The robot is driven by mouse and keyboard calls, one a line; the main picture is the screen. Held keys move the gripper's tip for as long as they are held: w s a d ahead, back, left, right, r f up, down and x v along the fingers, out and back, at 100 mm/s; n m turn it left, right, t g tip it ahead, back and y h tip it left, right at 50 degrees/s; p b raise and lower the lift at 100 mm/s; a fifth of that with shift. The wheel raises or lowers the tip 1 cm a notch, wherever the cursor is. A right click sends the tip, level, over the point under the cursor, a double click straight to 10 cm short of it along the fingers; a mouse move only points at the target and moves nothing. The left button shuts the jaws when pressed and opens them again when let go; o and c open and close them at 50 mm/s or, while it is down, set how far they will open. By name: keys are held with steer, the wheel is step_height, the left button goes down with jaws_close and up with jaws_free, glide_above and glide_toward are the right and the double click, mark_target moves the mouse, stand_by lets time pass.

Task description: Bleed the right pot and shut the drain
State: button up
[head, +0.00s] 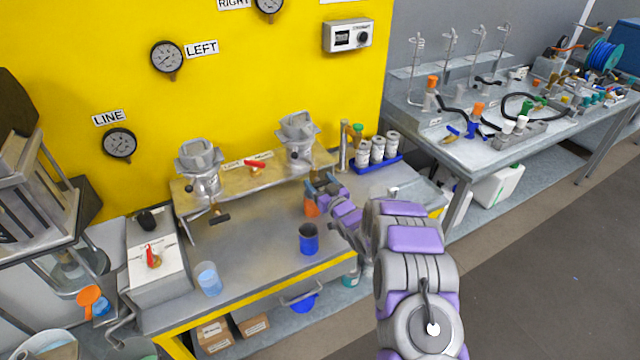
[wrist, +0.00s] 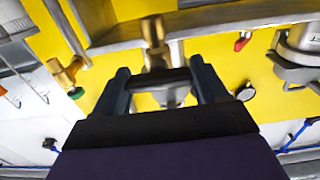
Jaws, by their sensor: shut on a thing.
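The right pot (head: 299,140) is a grey metal pot with a lid, on a wooden shelf against the yellow wall. My gripper (head: 322,187) is just below and in front of it. In the wrist view, my gripper (wrist: 163,82) has its two dark fingers on either side of the dark crossbar (wrist: 160,78) of a brass drain valve (wrist: 154,32), and is shut on it. In the head view my gripper hides this drain handle. The left pot (head: 198,170) has a similar T-handled drain (head: 219,216). Whether liquid flows cannot be seen.
An orange object (head: 311,207) is partly hidden below my gripper. A dark blue cup (head: 309,240) and a clear blue beaker (head: 208,279) stand on the bench. A red lever (head: 255,164) lies between the pots. White jars (head: 377,150) stand in a blue tray at right.

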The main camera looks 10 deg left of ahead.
steer(key=n, duration=0.5)
steer(key=shift+s+a+n, duration=0.1)
steer(key=shift+n, duration=0.3)
steer(key=n+b, duration=0.2)
steer(key=n, duration=0.1)
steer(key=n+b, duration=0.1)
steer(key=n, duration=0.1)
steer(key=shift+a+f+n+b, duration=0.1)
steer(key=shift+f+n+b, duration=0.1)
steer(key=shift+n+b, duration=0.2)
steer(key=shift+s+n, duration=0.1)
steer(key=shift+n, duration=0.2)
steer(key=shift+a, duration=0.1)
steer(key=o, duration=1)
steer(key=shift+s+d, duration=0.25)
steer(key=shift+s, duration=0.05)
steer(key=p+v, duration=0.3)
steer(key=v, duration=1.3)
steer(key=shift+s+d, duration=0.1)
steer(key=shift+s, duration=0.1)
